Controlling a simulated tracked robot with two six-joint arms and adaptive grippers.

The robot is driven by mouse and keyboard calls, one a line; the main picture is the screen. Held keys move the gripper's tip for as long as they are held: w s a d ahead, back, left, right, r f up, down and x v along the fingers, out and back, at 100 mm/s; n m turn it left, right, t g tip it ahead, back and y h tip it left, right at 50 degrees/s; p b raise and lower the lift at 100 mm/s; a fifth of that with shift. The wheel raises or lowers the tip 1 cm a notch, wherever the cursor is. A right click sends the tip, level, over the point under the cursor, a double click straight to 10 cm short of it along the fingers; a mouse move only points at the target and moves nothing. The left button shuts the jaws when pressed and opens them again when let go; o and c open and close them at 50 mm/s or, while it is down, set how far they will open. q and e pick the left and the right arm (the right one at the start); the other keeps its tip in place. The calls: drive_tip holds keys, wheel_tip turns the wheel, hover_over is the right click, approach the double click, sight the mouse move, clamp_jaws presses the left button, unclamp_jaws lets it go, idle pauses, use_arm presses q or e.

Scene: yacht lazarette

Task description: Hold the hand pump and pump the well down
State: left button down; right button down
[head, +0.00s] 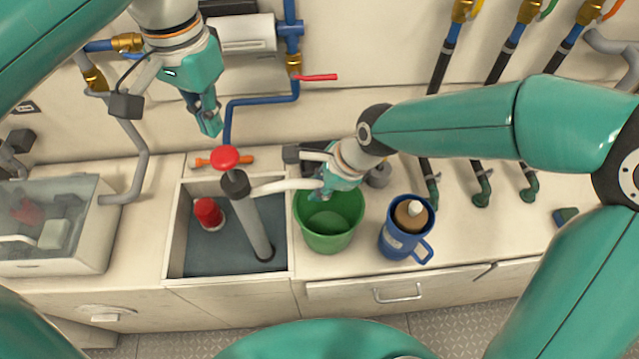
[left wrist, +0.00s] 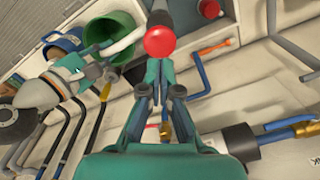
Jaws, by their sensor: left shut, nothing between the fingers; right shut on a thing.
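The hand pump (head: 254,225) is a grey tube with a black collar and a red knob (head: 225,158) on top. It stands tilted in the well (head: 174,245), a square recess with blue-grey water. Its white spout (head: 280,185) reaches right over the green bucket (head: 327,240). My right gripper (head: 325,187) appears shut on the spout's outer end, above the bucket; its fingertips are partly hidden. My left gripper (head: 210,128) is shut and empty, just above and behind the red knob. In the left wrist view the knob (left wrist: 160,42) shows just beyond the fingertips (left wrist: 158,68).
A red and white fitting (head: 209,214) sits in the well. A blue mug (head: 405,235) stands right of the bucket, and a clear-lidded box (head: 50,225) left of the well. An orange-handled tool (head: 225,161) lies behind the well. Blue pipes and a red-handled valve (head: 318,77) line the wall.

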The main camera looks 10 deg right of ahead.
sight(223, 154)
use_arm(q)
drive_tip(key=shift+f, duration=2.35)
drive_tip(key=shift+f, duration=0.15)
